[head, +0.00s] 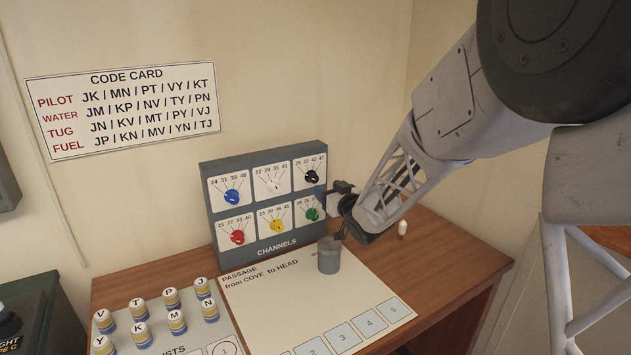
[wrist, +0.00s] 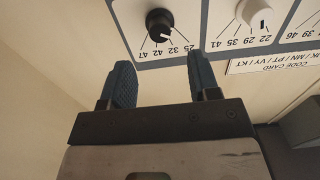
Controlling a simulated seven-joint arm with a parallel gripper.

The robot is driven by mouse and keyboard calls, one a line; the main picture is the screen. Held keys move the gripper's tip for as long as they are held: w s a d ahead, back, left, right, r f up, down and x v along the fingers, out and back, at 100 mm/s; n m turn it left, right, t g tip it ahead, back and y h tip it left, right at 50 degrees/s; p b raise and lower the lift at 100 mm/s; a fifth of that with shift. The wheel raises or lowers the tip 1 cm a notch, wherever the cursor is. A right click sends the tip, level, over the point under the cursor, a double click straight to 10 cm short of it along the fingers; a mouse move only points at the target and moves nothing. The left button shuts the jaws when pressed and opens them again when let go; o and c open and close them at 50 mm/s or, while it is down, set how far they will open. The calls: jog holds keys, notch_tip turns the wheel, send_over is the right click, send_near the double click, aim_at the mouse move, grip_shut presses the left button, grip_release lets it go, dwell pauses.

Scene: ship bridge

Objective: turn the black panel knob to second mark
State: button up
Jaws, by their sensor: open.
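The black panel knob (head: 312,176) is at the top right of the upright grey channels panel (head: 264,249). In the wrist view, the black knob (wrist: 158,22) shows upside down at the top, above marks 25, 32, 42 and 47. Its white pointer line slants towards the 25 and 32 side; I cannot tell exactly which mark it meets. My gripper (wrist: 160,62) is open and empty, its two dark fingers apart and short of the knob in the picture. In the head view, my gripper (head: 340,232) is to the right of the panel, partly hidden by the wrist.
Other knobs share the panel: blue (head: 232,196), white (head: 273,185), red (head: 238,237), yellow (head: 277,226) and green (head: 312,214). A grey cup (head: 328,257) stands close below my gripper. Lettered pegs (head: 171,310) stand at the left. A code card (head: 122,110) hangs on the wall.

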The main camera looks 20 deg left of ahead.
aim_at(315, 180)
jog(key=shift+x, duration=3.8)
jog(key=c, duration=0.9)
